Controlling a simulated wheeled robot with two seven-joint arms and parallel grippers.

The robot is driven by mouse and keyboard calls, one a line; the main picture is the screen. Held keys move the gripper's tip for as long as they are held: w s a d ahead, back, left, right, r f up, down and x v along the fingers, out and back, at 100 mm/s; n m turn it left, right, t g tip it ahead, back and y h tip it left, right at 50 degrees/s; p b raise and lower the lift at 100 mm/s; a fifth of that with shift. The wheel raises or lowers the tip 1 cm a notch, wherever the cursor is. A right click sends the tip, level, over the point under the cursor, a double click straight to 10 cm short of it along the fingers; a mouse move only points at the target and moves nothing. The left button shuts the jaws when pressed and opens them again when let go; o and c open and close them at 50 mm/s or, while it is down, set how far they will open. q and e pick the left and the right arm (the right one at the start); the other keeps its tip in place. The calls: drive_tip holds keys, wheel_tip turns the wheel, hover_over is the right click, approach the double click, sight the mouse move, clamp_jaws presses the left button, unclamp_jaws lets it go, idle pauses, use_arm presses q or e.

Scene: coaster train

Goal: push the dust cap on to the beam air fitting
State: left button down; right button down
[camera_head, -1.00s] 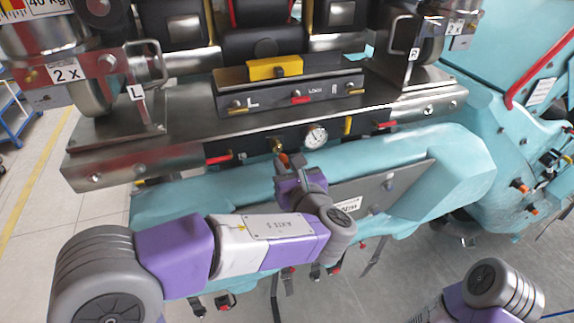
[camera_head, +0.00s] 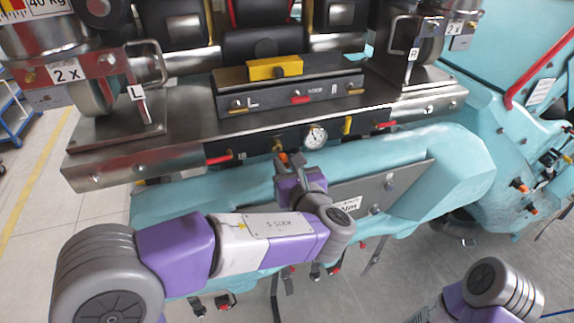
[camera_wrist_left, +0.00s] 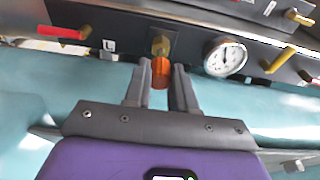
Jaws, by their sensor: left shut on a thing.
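The orange dust cap (camera_wrist_left: 160,72) is between the fingers of my left gripper (camera_wrist_left: 161,84), which is shut on it. In the head view my left gripper (camera_head: 285,163) is at the front face of the steel beam, with the cap (camera_head: 284,157) showing small at its tips. The brass beam air fitting (camera_wrist_left: 160,45) is straight ahead of the cap in the wrist view, and it shows in the head view (camera_head: 278,145). Cap and fitting look close and roughly in line; I cannot tell whether they touch. My right gripper is out of view.
A round gauge (camera_wrist_left: 225,57) sits just right of the fitting. A red-handled valve (camera_wrist_left: 62,33) is to its left, and a yellow lever (camera_wrist_left: 280,60) stands right of the gauge. The teal body (camera_head: 400,160) runs below the steel beam (camera_head: 120,168).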

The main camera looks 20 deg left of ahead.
use_arm(q)
drive_tip(key=shift+r+x, duration=0.2)
drive_tip(key=shift+x, duration=1.3)
idle(0.3)
drive_tip(key=c, duration=0.8)
unclamp_jaws()
drive_tip(key=shift+c, duration=0.2)
drive_tip(key=v, duration=0.7)
drive_tip(key=shift+s+d+r+b, duration=0.1)
drive_tip(key=shift+s+d+b, duration=0.1)
drive_tip(key=shift+b, duration=0.2)
drive_tip(key=shift+a, duration=0.1)
